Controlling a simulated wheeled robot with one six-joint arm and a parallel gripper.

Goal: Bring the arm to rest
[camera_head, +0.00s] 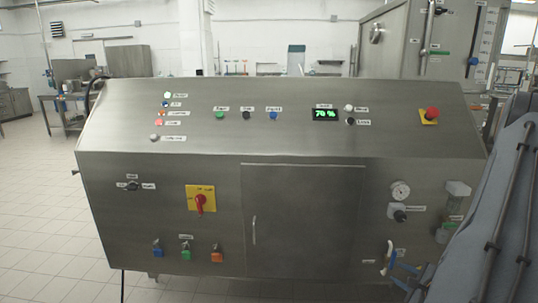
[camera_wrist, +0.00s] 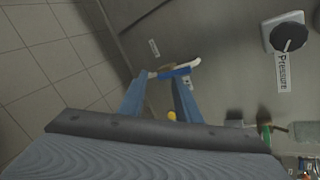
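My arm rises along the right edge of the head view.
The steel machine (camera_head: 150,215) fills the middle. A red emergency button (camera_head: 432,113) sits above. Open tiled floor (camera_head: 40,220) lies to the left.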

